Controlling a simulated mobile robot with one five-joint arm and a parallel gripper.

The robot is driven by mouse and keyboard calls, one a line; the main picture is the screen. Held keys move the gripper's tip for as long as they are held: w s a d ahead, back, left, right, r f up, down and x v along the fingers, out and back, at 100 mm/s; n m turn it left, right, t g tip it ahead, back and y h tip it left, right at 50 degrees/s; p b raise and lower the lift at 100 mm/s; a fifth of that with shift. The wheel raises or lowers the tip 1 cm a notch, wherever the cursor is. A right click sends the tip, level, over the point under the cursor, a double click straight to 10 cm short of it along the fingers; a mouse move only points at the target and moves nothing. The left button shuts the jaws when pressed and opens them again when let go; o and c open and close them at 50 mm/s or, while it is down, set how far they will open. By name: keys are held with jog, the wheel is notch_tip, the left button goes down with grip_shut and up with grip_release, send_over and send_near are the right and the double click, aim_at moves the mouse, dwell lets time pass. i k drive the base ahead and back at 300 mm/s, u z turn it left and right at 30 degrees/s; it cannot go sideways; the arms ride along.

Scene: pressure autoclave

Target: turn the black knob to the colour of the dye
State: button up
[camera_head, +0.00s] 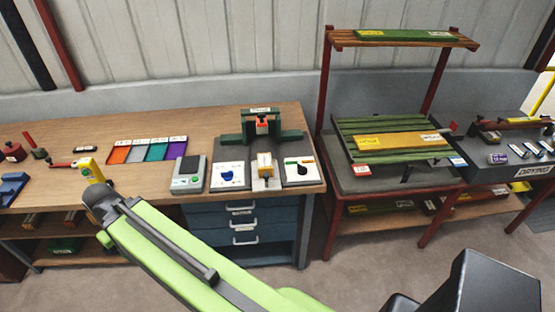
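The black knob (301,165) sits on a small white panel on a grey plate, near the right end of the wooden workbench (60,180). Coloured marks beside it are too small to read. A blue knob or handle (228,174) is on another white panel to its left. I cannot tell which thing is the dye. My green arm reaches up and left; a yellow part at its end (92,169) seems to be my gripper, far left of the black knob. Its fingers are not clear.
A tray of orange, grey, teal and purple sections (146,151) lies on the bench. A grey device with a green button (188,175) stands right of it. Blue drawers (240,225) are below. A red-framed rack (325,100) stands to the right, with grey floor in front.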

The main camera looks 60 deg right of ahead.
aim_at(303, 171)
jog(key=u, duration=0.35)
jog(key=k, duration=0.15)
jog(key=z, duration=3.95)
jog(key=k, duration=1.45)
jog(key=u, duration=1.45)
jog(key=i, duration=1.35)
